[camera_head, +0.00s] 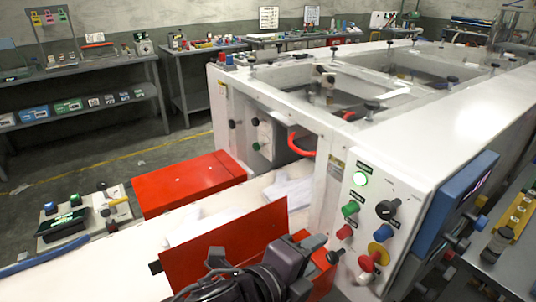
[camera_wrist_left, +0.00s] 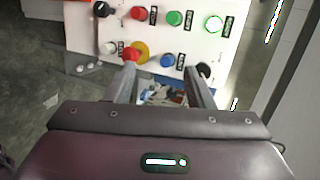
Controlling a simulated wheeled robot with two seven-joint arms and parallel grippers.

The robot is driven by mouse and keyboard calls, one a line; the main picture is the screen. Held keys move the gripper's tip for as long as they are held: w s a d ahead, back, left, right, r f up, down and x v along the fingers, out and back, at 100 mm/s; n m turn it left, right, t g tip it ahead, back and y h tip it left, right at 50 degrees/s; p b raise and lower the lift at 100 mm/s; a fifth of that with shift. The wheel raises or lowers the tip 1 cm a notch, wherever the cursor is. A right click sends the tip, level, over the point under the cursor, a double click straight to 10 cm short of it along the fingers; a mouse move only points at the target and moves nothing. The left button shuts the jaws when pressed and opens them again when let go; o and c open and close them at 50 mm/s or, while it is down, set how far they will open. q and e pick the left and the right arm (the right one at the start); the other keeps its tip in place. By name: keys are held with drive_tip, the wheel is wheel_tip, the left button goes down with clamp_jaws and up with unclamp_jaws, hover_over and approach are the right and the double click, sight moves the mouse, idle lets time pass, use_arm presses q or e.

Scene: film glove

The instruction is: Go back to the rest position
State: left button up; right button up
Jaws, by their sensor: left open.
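My left gripper (camera_head: 325,250) is at the lower middle of the head view, in front of the machine's control panel. It is open, with nothing seen between its fingers. A white glove (camera_head: 290,192) lies at the mouth of the white packing machine (camera_head: 440,125). Another white shape, probably a glove (camera_head: 195,228), lies on the belt, partly hidden by a red plate. My right gripper is not in view.
The panel carries a lit green button (camera_head: 360,179), a black dial (camera_head: 388,209) and a red-and-yellow stop button (camera_head: 373,258). Red guards (camera_head: 188,183) flank the white belt (camera_head: 120,258). A blue-framed screen (camera_head: 455,215) juts out right. Benches (camera_head: 90,65) line the back.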

use_arm(q)
drive_tip(key=a+f+n+g+y, duration=0.1)
drive_tip(key=a+f+n+y, duration=0.5)
drive_tip(key=a+f+n, duration=0.7)
drive_tip(key=s+a+f+n+g+y, duration=0.2)
drive_tip(key=s+a+f+n+g, duration=0.15)
drive_tip(key=a+n, duration=0.25)
drive_tip(key=s+a+f+n+g+y, duration=0.1)
drive_tip(key=s+a+f+n+g, duration=0.1)
drive_tip(key=s+a+f+n, duration=0.35)
wheel_tip(320, 180, down, 31)
drive_tip(key=s+a+g+b, duration=0.1)
drive_tip(key=s+a+b, duration=0.1)
drive_tip(key=s+a+f+g, duration=0.1)
drive_tip(key=s+a+f, duration=0.2)
drive_tip(key=s+f, duration=1.5)
drive_tip(key=shift+s+f+y+b, duration=0.3)
drive_tip(key=shift+s, duration=0.3)
drive_tip(key=shift+a+g, duration=0.1)
drive_tip(key=shift+g, duration=0.15)
